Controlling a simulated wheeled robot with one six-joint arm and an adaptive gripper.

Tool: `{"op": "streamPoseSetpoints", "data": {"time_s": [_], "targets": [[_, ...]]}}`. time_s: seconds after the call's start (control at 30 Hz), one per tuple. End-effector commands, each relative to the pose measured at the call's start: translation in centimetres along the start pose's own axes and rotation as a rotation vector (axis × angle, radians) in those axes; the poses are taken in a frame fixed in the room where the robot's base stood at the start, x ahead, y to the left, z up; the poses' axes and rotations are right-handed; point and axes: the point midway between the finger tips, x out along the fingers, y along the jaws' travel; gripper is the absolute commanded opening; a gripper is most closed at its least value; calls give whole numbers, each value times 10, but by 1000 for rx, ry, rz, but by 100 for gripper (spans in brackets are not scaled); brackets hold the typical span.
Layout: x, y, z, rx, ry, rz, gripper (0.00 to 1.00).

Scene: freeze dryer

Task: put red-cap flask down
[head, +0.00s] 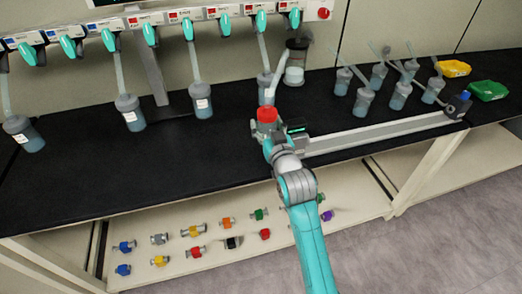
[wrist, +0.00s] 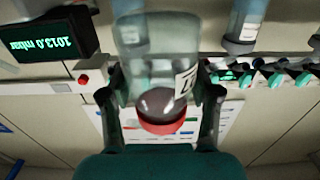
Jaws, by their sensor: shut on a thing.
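The red-cap flask (wrist: 158,45) fills the middle of the wrist view, a clear vessel with a white label and a red cap (wrist: 166,126). My gripper (wrist: 160,100) has one finger on each side of it and is shut on it. In the head view my gripper (head: 267,130) is over the black bench, with the red cap (head: 266,114) showing at its end. Most of the flask is hidden there, and I cannot tell whether it touches the bench.
Several grey-topped flasks (head: 130,118) stand below the manifold valves (head: 108,40). One (head: 266,82) is just behind my gripper, near a clear cylinder (head: 294,70). More flasks, yellow (head: 454,68) and green (head: 488,90) bins are right. Black bench (head: 85,180) is clear at front left.

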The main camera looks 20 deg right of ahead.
Motion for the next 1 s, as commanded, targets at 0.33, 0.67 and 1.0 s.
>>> {"op": "streamPoseSetpoints", "data": {"time_s": [0.33, 0.67, 1.0], "targets": [[0, 0, 43, 0, -3, 0, 21], [0, 0, 70, 0, 0, 0, 21], [0, 0, 100, 0, 2, 0, 21]]}}
